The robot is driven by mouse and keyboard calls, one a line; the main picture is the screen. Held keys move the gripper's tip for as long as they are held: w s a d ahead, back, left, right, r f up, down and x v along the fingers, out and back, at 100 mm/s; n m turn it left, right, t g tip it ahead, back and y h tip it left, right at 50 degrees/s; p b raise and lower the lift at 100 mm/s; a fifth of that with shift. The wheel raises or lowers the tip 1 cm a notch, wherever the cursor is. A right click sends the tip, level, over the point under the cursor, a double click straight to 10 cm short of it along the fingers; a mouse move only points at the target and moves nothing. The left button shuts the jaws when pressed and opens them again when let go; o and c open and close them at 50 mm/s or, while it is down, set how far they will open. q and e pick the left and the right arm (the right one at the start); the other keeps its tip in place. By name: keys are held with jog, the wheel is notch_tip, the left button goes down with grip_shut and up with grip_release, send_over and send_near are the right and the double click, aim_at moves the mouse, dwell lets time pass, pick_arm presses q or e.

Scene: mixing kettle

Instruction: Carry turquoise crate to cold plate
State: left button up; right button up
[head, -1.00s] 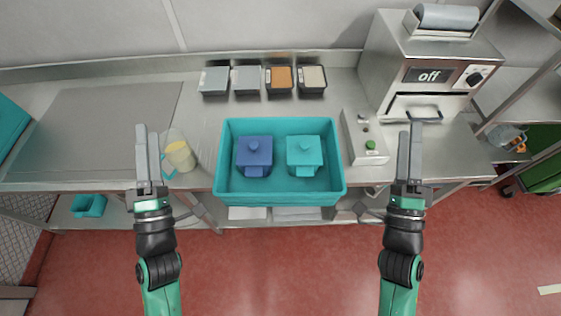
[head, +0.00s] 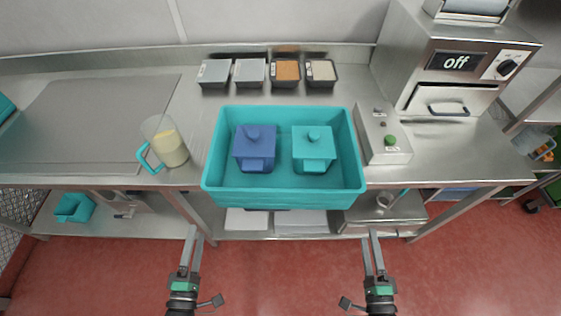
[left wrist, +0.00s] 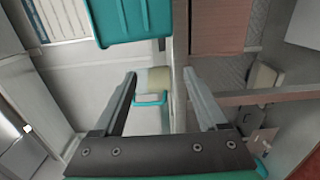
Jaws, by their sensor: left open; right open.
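The turquoise crate (head: 285,197) stands on the steel counter with its near wall at the front edge. It holds a blue lidded pot (head: 254,145) and a turquoise lidded pot (head: 313,146). A flat grey plate, seemingly the cold plate (head: 85,118), lies on the counter to the left. My left gripper (head: 195,232) is open and empty in front of the crate's left end. My right gripper (head: 371,236) is open and empty in front of its right end. In the left wrist view a turquoise wall, likely the crate's (left wrist: 135,18), is beyond my open fingers (left wrist: 159,73).
A jug (head: 165,143) with a turquoise handle stands between plate and crate. A button box (head: 384,136) is close to the crate's right. A machine reading "off" (head: 455,62) stands at the back right. Several small trays (head: 249,73) line the back.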

aim_at(211, 195)
pick_arm(q)
jog(key=w+d, duration=0.1)
jog(key=w, duration=1.2)
jog(key=shift+w+d, duration=0.25)
jog(key=shift+w, duration=0.1)
pick_arm(e)
jog(key=w+a, duration=0.1)
jog(key=w, duration=1.2)
jog(key=shift+w+a, duration=0.25)
jog(key=shift+w, duration=0.1)
pick_arm(q)
jog(key=shift+s, duration=0.1)
pick_arm(e)
jog(key=shift+s, duration=0.1)
